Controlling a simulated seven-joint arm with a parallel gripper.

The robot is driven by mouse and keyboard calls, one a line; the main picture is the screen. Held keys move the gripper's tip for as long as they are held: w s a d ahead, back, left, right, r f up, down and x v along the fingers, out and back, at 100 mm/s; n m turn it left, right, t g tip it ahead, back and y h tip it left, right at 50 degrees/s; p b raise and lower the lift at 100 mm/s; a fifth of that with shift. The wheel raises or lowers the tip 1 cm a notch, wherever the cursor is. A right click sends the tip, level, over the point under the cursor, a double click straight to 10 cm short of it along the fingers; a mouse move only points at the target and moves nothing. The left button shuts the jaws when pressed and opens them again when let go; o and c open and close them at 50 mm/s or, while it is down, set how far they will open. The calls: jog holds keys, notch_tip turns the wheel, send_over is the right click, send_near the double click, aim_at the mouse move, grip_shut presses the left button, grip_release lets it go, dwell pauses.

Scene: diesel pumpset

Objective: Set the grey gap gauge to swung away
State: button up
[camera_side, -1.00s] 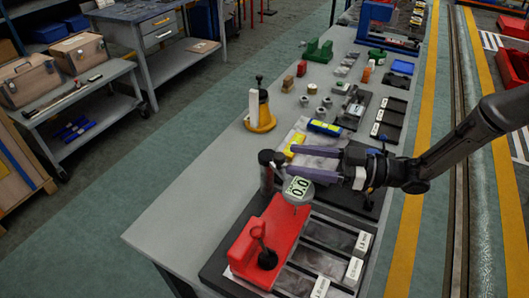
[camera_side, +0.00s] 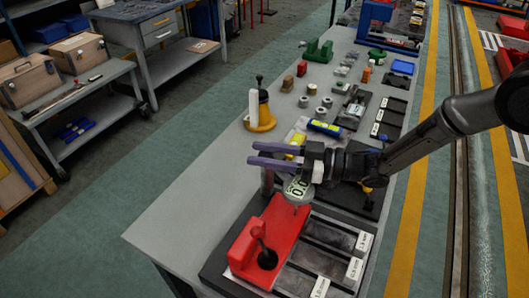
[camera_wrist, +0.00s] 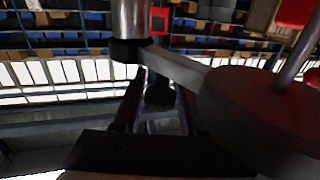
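The grey gap gauge (camera_side: 298,188) is a round dial reading 0.0, on an arm from a dark upright post (camera_side: 266,182). It hangs over the right edge of the red block (camera_side: 262,232). My gripper (camera_side: 250,153) has two purple fingers, parted and pointing left above the post and dial; they hide the post's top. In the wrist view, the gauge (camera_wrist: 265,115) is a dark reddish disc close at the right, joined by a grey bar to the post (camera_wrist: 129,20). My fingers (camera_wrist: 160,90) show apart below the bar. I cannot tell whether they touch anything.
A yellow-based fixture (camera_side: 260,110), a yellow-and-blue tool (camera_side: 324,128) and small metal parts stand farther back. The bench's left front (camera_side: 185,215) is clear.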

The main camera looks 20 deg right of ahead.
grip_shut()
dwell(1.1)
